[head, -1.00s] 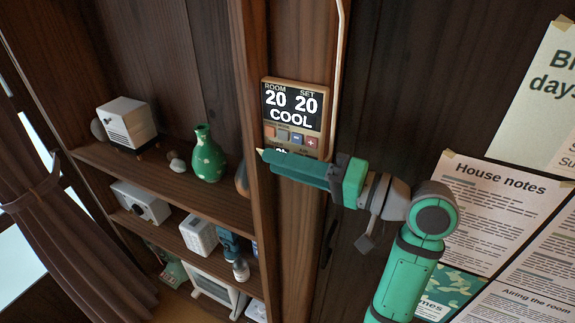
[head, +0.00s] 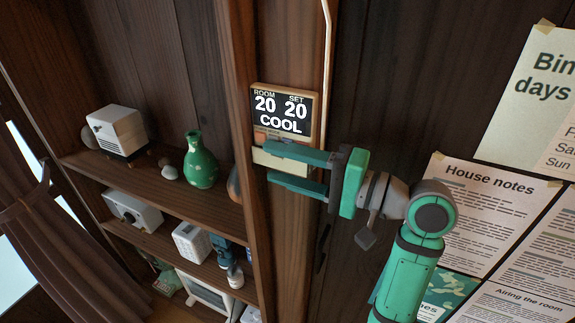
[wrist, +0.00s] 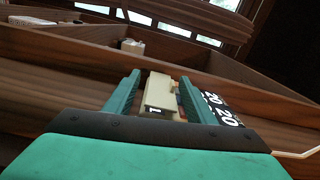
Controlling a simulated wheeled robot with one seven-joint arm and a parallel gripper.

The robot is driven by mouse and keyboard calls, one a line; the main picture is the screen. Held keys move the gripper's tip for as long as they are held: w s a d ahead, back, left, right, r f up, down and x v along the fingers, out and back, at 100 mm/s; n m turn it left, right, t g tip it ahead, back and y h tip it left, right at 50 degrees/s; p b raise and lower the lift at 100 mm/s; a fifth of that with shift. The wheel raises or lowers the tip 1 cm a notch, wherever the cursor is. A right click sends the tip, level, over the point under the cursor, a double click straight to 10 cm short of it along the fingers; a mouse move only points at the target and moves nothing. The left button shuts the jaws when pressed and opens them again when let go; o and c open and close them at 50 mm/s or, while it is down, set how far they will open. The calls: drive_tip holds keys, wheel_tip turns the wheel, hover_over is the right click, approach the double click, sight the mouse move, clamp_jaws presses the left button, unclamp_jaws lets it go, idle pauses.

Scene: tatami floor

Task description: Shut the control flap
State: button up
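The control panel (head: 284,108) is on a wooden post, with a dark display reading 20, 20 and COOL. Its cream flap (head: 268,160) shows just below the display, partly behind my fingers; I cannot tell its exact angle. One orange button (head: 260,137) shows above the flap, and the other buttons are mostly hidden. My gripper (head: 284,167) is open, one finger above the other, in front of the flap. In the wrist view, the flap (wrist: 160,92) lies between the spread fingers (wrist: 158,95), with visible gaps beside it. The display (wrist: 222,108) is right of them.
A wooden shelf (head: 150,180) to the left holds a green vase (head: 201,163), a white box-shaped device (head: 117,130) and other items. A pale conduit (head: 327,60) runs up beside the panel. Papers (head: 480,205) hang on the wall to the right.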

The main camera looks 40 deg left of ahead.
drive_tip(key=shift+s+a, duration=0.25)
drive_tip(key=shift+a, duration=0.05)
drive_tip(key=v, duration=1)
drive_tip(key=shift+w+d, duration=0.2)
drive_tip(key=shift+d, duration=0.15)
